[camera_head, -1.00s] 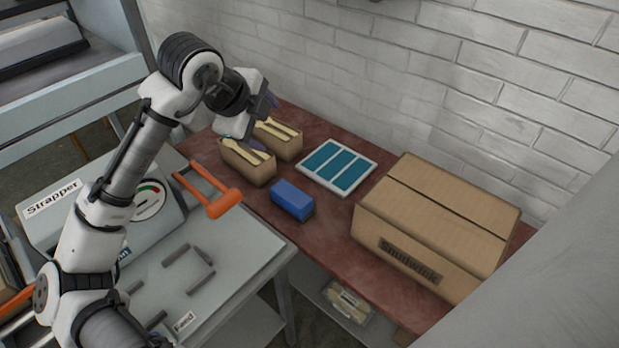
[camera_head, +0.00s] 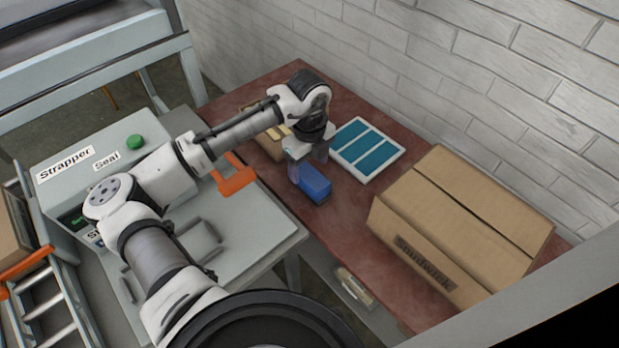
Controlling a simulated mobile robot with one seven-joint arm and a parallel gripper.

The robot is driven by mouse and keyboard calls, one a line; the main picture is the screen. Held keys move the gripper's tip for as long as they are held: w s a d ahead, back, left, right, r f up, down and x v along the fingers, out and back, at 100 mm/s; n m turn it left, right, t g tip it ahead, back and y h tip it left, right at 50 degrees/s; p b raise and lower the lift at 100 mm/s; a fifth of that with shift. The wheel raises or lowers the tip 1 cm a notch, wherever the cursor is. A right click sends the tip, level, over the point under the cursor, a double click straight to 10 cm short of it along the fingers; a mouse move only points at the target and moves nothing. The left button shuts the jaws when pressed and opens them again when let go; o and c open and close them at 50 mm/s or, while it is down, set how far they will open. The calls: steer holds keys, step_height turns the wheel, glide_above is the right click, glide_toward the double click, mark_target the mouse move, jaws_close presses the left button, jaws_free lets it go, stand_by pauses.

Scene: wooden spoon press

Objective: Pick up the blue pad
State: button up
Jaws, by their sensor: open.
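The blue pad (camera_head: 313,184) is a small block lying on the reddish-brown table (camera_head: 352,205), between the wooden-spoon boxes and the cardboard carton. My gripper (camera_head: 308,162) points down at the pad's far end. Its fingers are open and overlap the pad in the picture. I cannot tell whether they touch it or hover just above. My arm hides part of the pad's far end and most of the spoon boxes.
A white tray with teal panels (camera_head: 396,153) lies right of my gripper, close by. A large cardboard carton (camera_head: 465,222) stands further right. An orange handle (camera_head: 236,181) sticks out from the strapper (camera_head: 95,165) at left. A brick wall backs the table.

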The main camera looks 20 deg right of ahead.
mark_target(309, 174)
steer(key=shift+s+f+p, duration=0.1)
steer(key=shift+f+p, duration=0.8)
steer(key=shift+f, duration=2)
steer(key=c, duration=1.1)
